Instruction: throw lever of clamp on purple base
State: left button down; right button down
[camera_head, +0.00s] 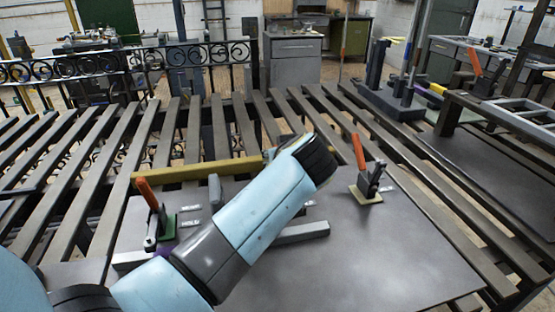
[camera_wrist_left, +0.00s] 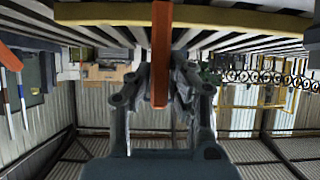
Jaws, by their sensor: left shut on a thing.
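In the left wrist view, an orange lever (camera_wrist_left: 161,60) stands upright in the picture between the fingers of my left gripper (camera_wrist_left: 160,92), which is shut on it. The base under this lever is hidden there. In the head view my left arm covers the gripper and that clamp. A small purple patch (camera_head: 164,249) shows at the arm's edge, perhaps part of the purple base. A clamp with an orange lever on a green base (camera_head: 168,228) stands left of the arm. Another, on a cream base (camera_head: 366,194), stands right of it. My right gripper is out of view.
The clamps stand on a grey plate (camera_head: 390,250) over a slatted table. A yellow bar (camera_head: 200,171) runs along the plate's back. A grey bar (camera_head: 302,232) passes behind my arm. The plate's right part is clear. A stand with posts (camera_head: 395,98) is at the back right.

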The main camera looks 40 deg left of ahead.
pick_arm(q)
jog(key=c, duration=1.2)
grip_release()
jog(key=shift+c, duration=0.2)
notch_tip(320, 180, up, 10)
jog(key=shift+r, duration=0.1)
jog(key=shift+c, duration=0.2)
